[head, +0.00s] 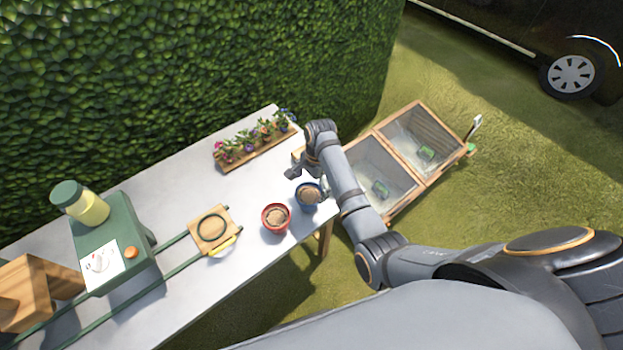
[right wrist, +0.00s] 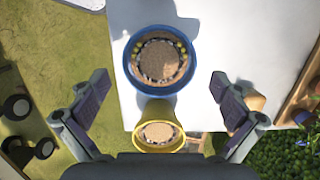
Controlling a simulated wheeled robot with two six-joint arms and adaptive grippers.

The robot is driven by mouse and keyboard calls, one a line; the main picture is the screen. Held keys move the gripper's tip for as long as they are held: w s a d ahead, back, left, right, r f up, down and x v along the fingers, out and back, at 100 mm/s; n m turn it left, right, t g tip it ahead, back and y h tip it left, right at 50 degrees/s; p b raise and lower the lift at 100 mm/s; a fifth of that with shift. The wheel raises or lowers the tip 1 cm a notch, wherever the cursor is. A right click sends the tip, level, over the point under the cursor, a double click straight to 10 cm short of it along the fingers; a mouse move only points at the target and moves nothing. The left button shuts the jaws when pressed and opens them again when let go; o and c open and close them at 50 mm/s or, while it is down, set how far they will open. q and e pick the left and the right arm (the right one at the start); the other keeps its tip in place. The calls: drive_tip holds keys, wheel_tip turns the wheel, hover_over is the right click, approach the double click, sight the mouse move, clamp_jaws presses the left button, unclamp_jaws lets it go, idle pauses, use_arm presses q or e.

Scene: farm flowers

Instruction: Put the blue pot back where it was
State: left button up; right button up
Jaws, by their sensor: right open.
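The blue pot (head: 309,196), filled with brown soil, stands upright near the table's right end. It also shows in the right wrist view (right wrist: 130,75), ahead of the fingertips and roughly centred between them. My right gripper (head: 297,166) is open and empty, on the flower-tray side of the blue pot in the head view; its spread fingers show in the right wrist view (right wrist: 159,88). A red pot (head: 276,217) stands left of the blue pot. A yellow pot (right wrist: 160,135) shows below the blue pot in the wrist view. My left gripper is out of view.
The white table (head: 180,210) carries a wooden plate (head: 212,230) with a dark ring, on green rails from a green machine (head: 113,245). A wooden flower tray (head: 257,159) lies at the back. Glass-topped wooden frames (head: 380,182) stand on the grass beyond the table.

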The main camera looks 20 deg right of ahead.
drive_tip(key=r, duration=0.5)
drive_tip(key=shift+w+d, duration=0.15)
drive_tip(key=shift+d, duration=0.2)
